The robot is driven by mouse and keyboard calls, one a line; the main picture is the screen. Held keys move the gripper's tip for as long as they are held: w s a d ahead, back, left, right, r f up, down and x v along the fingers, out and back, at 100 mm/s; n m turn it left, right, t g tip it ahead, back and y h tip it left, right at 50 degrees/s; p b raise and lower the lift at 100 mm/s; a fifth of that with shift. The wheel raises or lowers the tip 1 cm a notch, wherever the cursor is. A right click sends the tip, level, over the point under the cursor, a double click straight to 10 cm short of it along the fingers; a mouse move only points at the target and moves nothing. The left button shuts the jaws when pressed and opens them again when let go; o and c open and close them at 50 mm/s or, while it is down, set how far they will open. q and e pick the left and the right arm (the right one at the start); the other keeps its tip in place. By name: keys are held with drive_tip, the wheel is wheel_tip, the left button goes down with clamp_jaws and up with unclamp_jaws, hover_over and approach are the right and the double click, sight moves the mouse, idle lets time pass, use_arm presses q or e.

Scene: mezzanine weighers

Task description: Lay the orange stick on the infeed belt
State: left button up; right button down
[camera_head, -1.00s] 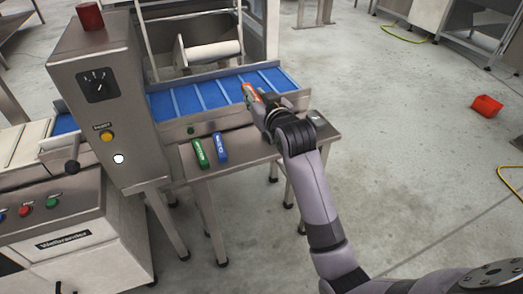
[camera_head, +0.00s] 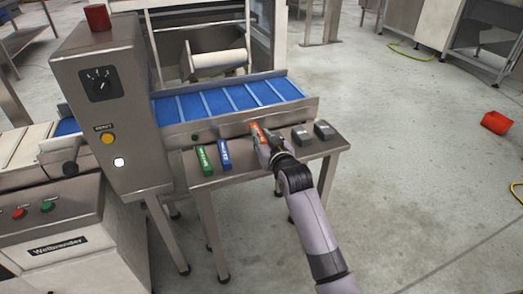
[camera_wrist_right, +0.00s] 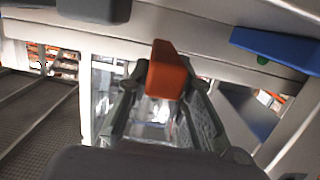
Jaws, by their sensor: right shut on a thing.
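The orange stick (camera_head: 257,131) is in my right gripper (camera_head: 265,144), which is shut on it. In the head view they are over the steel shelf (camera_head: 241,164), in front of the infeed belt's steel side wall. I cannot tell whether the stick touches the shelf. In the right wrist view the orange stick (camera_wrist_right: 167,70) stands out between the fingers (camera_wrist_right: 158,110). The infeed belt (camera_head: 228,101) is blue with pale cross bars; its visible stretch is empty. My left gripper is not in view.
A green stick (camera_head: 204,160) and a blue stick (camera_head: 225,155) lie left of the gripper on the shelf. The control box (camera_head: 116,120) rises at the belt's left. A red bin (camera_head: 496,122) sits on the floor.

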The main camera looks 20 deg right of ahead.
wheel_tip(320, 180, down, 3)
drive_tip(key=shift+f+b, duration=0.15)
drive_tip(key=shift+b, duration=0.25)
drive_tip(key=shift+f, duration=0.4)
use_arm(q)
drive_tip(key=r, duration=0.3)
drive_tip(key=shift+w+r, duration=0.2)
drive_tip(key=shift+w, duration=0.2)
use_arm(e)
drive_tip(key=c, duration=1.4)
unclamp_jaws()
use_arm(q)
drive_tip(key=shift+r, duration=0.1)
